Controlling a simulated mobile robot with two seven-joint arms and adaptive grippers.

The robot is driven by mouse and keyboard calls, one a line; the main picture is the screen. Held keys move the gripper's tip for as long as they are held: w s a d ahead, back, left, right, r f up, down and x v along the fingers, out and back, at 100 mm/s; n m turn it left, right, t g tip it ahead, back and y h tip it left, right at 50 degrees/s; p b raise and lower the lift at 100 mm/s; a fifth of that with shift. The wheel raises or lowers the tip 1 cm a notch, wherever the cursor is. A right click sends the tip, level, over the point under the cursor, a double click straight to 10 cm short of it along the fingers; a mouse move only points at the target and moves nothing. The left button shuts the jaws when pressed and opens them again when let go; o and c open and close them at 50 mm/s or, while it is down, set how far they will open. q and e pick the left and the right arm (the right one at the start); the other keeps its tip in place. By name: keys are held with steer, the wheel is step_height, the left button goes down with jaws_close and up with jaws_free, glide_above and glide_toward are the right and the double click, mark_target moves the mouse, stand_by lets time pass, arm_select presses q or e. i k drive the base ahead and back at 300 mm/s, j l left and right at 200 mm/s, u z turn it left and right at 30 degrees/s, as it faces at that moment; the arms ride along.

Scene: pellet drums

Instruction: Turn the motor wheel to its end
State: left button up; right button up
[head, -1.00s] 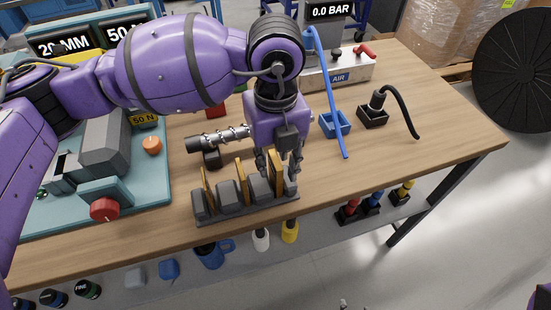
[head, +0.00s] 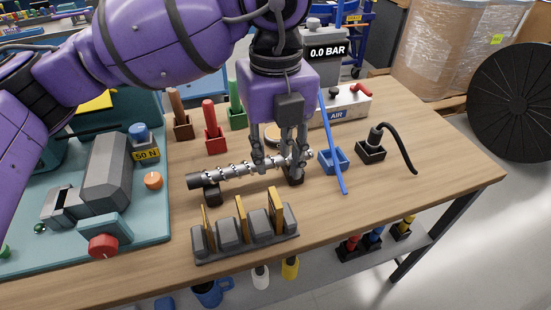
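A red round wheel or knob (head: 103,246) sits on the front of the teal machine (head: 150,222) at the left; I cannot tell for sure that it is the motor wheel. My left gripper (head: 279,168) points down over the middle of the table, well to the right of the red knob. Its two fingers are spread apart at a silver screw shaft (head: 226,173), and I see nothing held in them. The fingers cover part of the shaft; whether they touch it I cannot tell. My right gripper is not in view.
A grey rack (head: 229,240) with upright tan plates stands in front of the shaft. Colored handles (head: 209,119) stand behind. A blue holder (head: 334,160), a black holder (head: 371,152) and the AIR unit (head: 345,112) lie to the right. The front right tabletop (head: 400,200) is clear.

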mark_target(104, 246)
steer(key=u, duration=1.4)
